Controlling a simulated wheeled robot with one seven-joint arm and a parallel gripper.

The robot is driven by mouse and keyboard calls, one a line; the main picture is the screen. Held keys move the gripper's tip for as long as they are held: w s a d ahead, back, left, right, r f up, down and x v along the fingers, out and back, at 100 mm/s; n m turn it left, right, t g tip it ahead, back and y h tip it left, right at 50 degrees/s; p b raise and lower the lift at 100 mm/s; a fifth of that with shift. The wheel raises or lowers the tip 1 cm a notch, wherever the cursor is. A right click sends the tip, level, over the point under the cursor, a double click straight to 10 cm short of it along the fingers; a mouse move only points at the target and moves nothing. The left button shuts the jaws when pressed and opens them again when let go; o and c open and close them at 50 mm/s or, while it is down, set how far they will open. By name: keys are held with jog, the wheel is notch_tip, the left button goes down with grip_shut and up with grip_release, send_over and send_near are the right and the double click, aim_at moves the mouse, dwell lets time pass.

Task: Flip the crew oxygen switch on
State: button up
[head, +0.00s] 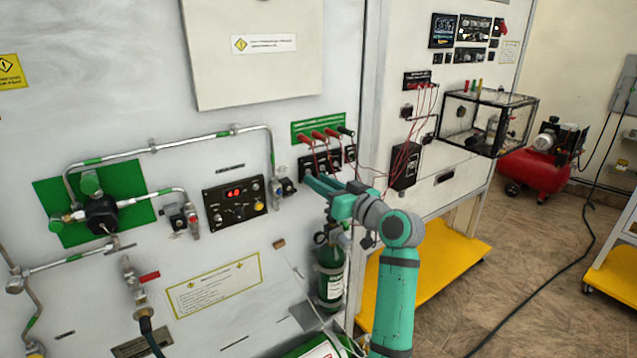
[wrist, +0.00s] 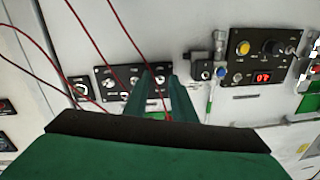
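My gripper (head: 312,183) is in front of the white wall panel, its fingertips near the lower edge of a small black switch panel (head: 308,163). In the wrist view my gripper (wrist: 160,76) has its two fingers apart, with a narrow gap and nothing held between them. That switch panel (wrist: 104,84) has several silver switches or knobs, and the fingers cover part of its right side. I cannot tell whether the fingertips touch it. The labels are too small to read, so I cannot tell which switch is crew oxygen or its position.
A black panel with a red display (head: 237,203) is left of my gripper. Red leads (head: 313,142) hang over the switch panel, and some cross the wrist view close to my fingers. A green bottle (head: 331,275) stands below. A clear box (head: 487,122) juts out at right.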

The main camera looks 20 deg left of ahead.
aim_at(311, 174)
jog(key=shift+s, duration=0.1)
grip_shut()
jog(key=r+g+h, duration=0.1)
jog(key=h, duration=0.1)
jog(key=r+g+h, duration=0.1)
jog(key=g+h, duration=0.1)
jog(key=shift+w+r, duration=0.2)
jog(key=shift+r, duration=0.1)
jog(key=g+h, duration=0.1)
jog(key=a+r+g+h, duration=0.1)
jog(key=h, duration=0.1)
jog(key=shift+w, duration=0.15)
jog(key=shift+d+r+m+g+h, duration=0.1)
jog(key=shift+m+g+h, duration=0.2)
jog(key=shift+h, duration=0.2)
